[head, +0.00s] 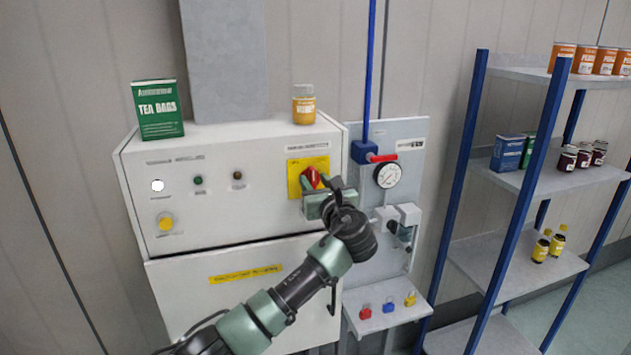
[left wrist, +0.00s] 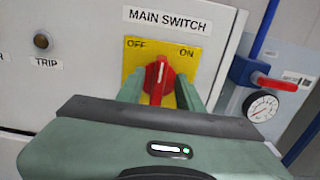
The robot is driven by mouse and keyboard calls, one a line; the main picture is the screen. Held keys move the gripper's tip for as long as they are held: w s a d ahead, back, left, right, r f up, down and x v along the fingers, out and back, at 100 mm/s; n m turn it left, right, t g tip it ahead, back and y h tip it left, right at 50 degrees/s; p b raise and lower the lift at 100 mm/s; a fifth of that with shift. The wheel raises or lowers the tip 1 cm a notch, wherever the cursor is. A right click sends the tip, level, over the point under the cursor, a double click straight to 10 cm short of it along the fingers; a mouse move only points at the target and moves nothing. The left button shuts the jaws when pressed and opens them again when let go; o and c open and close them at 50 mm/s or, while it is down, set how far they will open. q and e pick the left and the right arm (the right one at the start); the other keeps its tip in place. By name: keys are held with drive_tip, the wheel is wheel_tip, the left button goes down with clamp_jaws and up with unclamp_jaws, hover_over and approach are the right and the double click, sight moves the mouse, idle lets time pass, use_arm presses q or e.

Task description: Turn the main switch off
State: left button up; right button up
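The main switch is a red rotary knob (head: 311,176) on a yellow plate (head: 295,188) on the white cabinet's front. In the left wrist view the red knob (left wrist: 158,74) has its ridge nearly upright, tilted slightly right, between the OFF label on the left and the ON label on the right. My left gripper (head: 319,187) is at the knob. In the left wrist view its two green fingers (left wrist: 160,90) stand apart, one on each side of the knob's lower part. A gap shows between them and the ridge; the gripper body hides the knob's bottom. My right gripper is not in view.
The white cabinet (head: 220,215) carries a green tea box (head: 157,110) and a yellow-labelled jar (head: 304,105) on top. Right of the switch are a red-handled blue valve (head: 372,155) and a gauge (head: 389,175). A blue-framed shelf (head: 510,180) stands farther right.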

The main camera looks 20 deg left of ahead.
use_arm(q)
drive_tip(key=c, duration=0.7)
drive_tip(key=shift+a, duration=0.1)
clamp_jaws()
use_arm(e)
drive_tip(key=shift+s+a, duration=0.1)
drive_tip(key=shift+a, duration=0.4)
